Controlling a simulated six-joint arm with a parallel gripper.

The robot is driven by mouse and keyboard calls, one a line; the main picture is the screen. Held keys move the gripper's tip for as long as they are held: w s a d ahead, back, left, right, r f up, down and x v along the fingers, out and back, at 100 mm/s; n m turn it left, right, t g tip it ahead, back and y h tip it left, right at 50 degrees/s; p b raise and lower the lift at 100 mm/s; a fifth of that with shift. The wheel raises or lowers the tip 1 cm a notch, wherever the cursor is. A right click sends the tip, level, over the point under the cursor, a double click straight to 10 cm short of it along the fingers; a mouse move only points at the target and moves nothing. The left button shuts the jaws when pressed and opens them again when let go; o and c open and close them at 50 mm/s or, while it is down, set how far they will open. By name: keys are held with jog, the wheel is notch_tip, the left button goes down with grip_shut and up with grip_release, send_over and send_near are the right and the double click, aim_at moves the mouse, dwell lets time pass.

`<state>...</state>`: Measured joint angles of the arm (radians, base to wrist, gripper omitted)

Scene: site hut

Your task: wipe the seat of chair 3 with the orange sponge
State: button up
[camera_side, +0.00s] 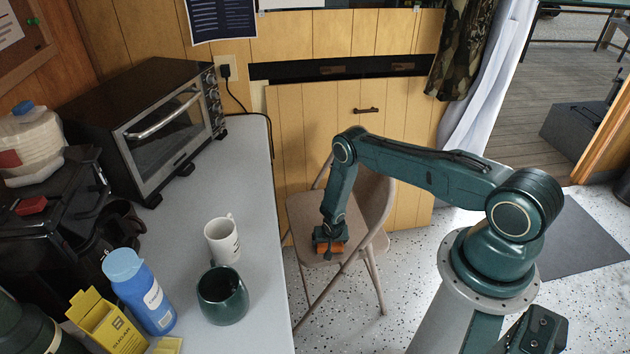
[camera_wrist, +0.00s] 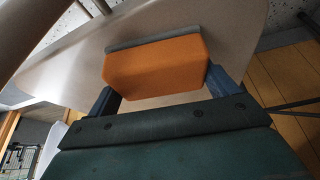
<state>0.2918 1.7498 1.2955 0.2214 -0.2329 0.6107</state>
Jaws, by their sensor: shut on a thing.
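A beige folding chair (camera_side: 300,212) stands to the right of the counter in the side view. I see no number on it. My gripper (camera_side: 329,243) is low over the chair's seat, pointing down. It is shut on the orange sponge (camera_side: 333,247), which is at the seat surface. In the wrist view the orange sponge (camera_wrist: 155,68) with a grey edge strip sits between the two fingers of my gripper (camera_wrist: 163,85). The pale seat (camera_wrist: 80,60) fills the view behind it. Whether the sponge presses on the seat is hard to tell.
The grey counter (camera_side: 255,160) bears a toaster oven (camera_side: 150,120), a white mug (camera_side: 222,240), a dark green mug (camera_side: 222,297), a blue bottle (camera_side: 140,290) and a yellow box (camera_side: 108,325). Speckled floor (camera_side: 400,270) is clear right of the chair.

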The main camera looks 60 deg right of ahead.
jog(key=shift+s+a, duration=0.35)
jog(key=shift+s, duration=0.05)
jog(key=shift+w+a, duration=0.1)
jog(key=shift+a, duration=0.15)
jog(key=shift+w+a, duration=0.3)
jog(key=shift+w, duration=0.25)
jog(key=shift+w+d, duration=0.55)
jog(key=shift+w+d+r, duration=0.2)
jog(key=shift+w+d, duration=1.05)
jog(key=shift+w, duration=0.2)
jog(key=shift+w+d+f, duration=0.3)
jog(key=shift+w+d, duration=0.5)
jog(key=shift+w+d+r, duration=0.25)
jog(key=shift+w+d, duration=0.05)
jog(key=shift+w, duration=0.1)
jog(key=shift+w+d+f, duration=0.1)
jog(key=shift+f, duration=0.15)
jog(key=shift+w+d+r, duration=0.2)
jog(key=shift+w+d, duration=0.1)
jog(key=shift+w, duration=0.05)
jog(key=shift+w+d+f, duration=0.15)
notch_tip(320, 180, up, 8)
